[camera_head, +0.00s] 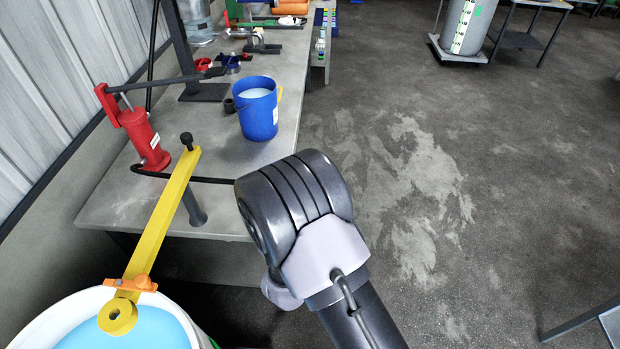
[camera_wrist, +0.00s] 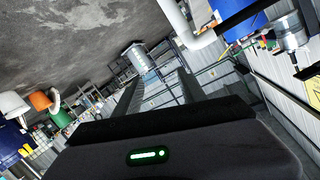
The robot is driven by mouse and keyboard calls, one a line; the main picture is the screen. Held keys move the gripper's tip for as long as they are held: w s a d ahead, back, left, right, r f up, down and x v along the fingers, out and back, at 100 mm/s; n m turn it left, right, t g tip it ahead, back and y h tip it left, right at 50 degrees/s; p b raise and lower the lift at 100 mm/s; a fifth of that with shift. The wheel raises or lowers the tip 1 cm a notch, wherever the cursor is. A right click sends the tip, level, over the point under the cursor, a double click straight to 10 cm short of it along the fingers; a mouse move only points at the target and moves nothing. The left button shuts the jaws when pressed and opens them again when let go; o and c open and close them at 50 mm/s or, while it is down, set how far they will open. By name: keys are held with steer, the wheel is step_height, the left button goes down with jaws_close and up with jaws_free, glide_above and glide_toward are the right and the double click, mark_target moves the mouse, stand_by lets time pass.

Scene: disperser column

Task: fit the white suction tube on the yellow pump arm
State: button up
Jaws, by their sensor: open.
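The yellow pump arm (camera_head: 163,215) slants from a post on the workbench down to the lower left in the head view. Its ring-shaped end (camera_head: 117,316) and an orange clamp (camera_head: 140,284) are over a white drum (camera_head: 62,318) of blue liquid. My gripper (camera_wrist: 160,78) is open in the wrist view, with nothing visible between its fingers. A white curved tube (camera_wrist: 186,28) shows at the top of the wrist view, apart from the fingers; I cannot be sure it is the suction tube. In the head view my arm hides the gripper, and no white tube is visible.
The workbench (camera_head: 120,212) holds a red hand pump (camera_head: 145,138), a blue bucket (camera_head: 256,108) of pale liquid and small tools. A black hose runs along the bench. The concrete floor (camera_head: 450,180) to the right is mostly clear, with a table corner (camera_head: 590,320) at lower right.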

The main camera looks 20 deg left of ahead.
steer(key=s+a+f+n+t+y+p, duration=0.1)
steer(key=s+a+f+n+t+y, duration=0.2)
steer(key=s+f+n, duration=0.45)
steer(key=shift+m+g+y, duration=0.4)
steer(key=shift+m, duration=0.05)
steer(key=x, duration=0.5)
steer(key=r+b+x, duration=0.1)
steer(key=x, duration=0.4)
steer(key=b+x, duration=0.1)
steer(key=x, duration=0.4)
steer(key=shift+w+a+r, duration=0.2)
steer(key=shift+w+a, duration=0.15)
steer(key=shift+c, duration=0.2)
jaws_close()
